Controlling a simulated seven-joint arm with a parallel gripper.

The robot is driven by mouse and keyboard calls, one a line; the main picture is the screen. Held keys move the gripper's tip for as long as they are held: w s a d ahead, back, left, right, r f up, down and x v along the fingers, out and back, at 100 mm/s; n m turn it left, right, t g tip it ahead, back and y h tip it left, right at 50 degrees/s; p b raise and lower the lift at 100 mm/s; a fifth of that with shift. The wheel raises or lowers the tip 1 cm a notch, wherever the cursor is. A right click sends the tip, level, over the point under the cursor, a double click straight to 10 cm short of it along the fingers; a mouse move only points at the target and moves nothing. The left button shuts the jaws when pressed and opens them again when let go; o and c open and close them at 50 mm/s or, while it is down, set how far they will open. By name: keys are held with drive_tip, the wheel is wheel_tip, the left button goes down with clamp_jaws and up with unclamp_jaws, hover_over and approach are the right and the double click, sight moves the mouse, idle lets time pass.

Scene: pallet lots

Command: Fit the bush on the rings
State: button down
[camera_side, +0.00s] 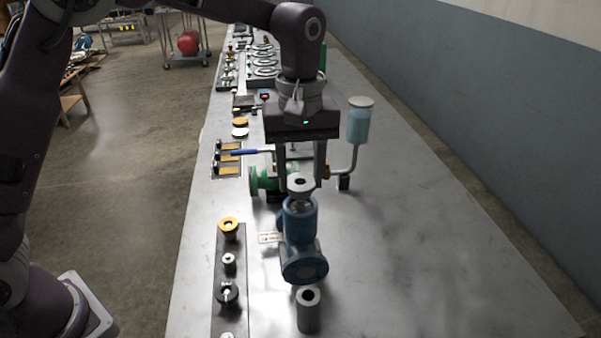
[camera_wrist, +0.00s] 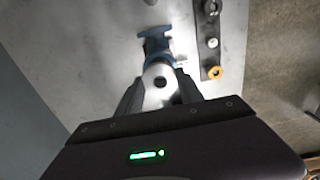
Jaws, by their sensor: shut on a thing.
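My gripper (camera_side: 301,180) points down, its fingers shut on a pale grey flanged bush (camera_side: 301,187) with a dark hole in its top. The bush is at the mouth of an upright blue valve body (camera_side: 300,220); a narrower metal part shows just below its flange. I cannot tell whether the bush touches the body. In the wrist view the bush (camera_wrist: 160,82) sits between the fingers, with the blue body (camera_wrist: 155,42) beyond it. The rings are not visible; the inside of the body is hidden.
A grey hollow cylinder (camera_side: 308,312) stands in front of the blue body. A dark strip (camera_side: 229,265) with several small parts lies to the left. A green valve (camera_side: 262,180) with a blue lever and a pale-blue cup (camera_side: 358,122) on a pipe stand behind. The table's right side is clear.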

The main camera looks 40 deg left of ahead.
drive_tip(key=shift+f, duration=1.7)
drive_tip(key=c, duration=0.7)
unclamp_jaws()
drive_tip(key=shift+o, duration=0.5)
drive_tip(key=o, duration=0.3)
drive_tip(key=shift+r, duration=3.55)
